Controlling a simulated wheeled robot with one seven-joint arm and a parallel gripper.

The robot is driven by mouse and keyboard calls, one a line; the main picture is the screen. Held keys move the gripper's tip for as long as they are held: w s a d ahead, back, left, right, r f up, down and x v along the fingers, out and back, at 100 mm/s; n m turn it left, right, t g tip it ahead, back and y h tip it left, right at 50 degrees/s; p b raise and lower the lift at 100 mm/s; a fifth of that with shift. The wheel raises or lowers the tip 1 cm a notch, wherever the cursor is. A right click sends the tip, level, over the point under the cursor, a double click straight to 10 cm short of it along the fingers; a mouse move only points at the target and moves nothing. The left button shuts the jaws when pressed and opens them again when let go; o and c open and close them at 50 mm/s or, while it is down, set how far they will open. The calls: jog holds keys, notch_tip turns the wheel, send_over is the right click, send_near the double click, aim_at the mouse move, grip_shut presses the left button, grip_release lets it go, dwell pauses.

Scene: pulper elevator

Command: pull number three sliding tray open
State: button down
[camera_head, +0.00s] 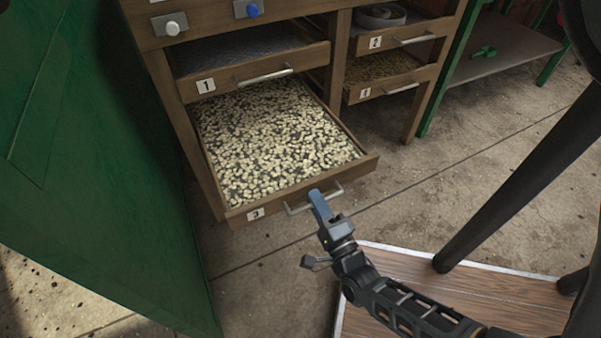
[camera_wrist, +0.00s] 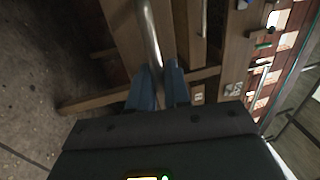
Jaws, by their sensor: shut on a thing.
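The number three sliding tray (camera_head: 270,135) is pulled well out of the wooden cabinet in the head view. It is full of pale beans, and its front board carries a "3" label at the left. My gripper (camera_head: 320,205) is at the metal handle (camera_head: 298,209) on that front board, with its blue fingers over the bar. In the wrist view the blue fingers (camera_wrist: 158,88) stand on both sides of the metal handle bar (camera_wrist: 150,38) and are shut on it.
Tray 1 (camera_head: 255,82) sits above, slightly out. Two more trays (camera_head: 405,80) are at the right of the cabinet. A green panel (camera_head: 110,200) stands close on the left. A wooden platform (camera_head: 440,285) and a dark pole (camera_head: 515,190) are at the right. Concrete floor is free in front of the tray.

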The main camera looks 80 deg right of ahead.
jog(key=r+v, duration=0.1)
jog(key=v, duration=0.5)
jog(key=shift+s+a, duration=0.3)
jog(key=shift+a, duration=0.1)
jog(key=c, duration=1.3)
grip_release()
jog(key=v, duration=0.7)
jog(key=shift+s+a+f+p, duration=0.1)
jog(key=shift+s+a+p, duration=0.1)
jog(key=shift+a+p, duration=0.15)
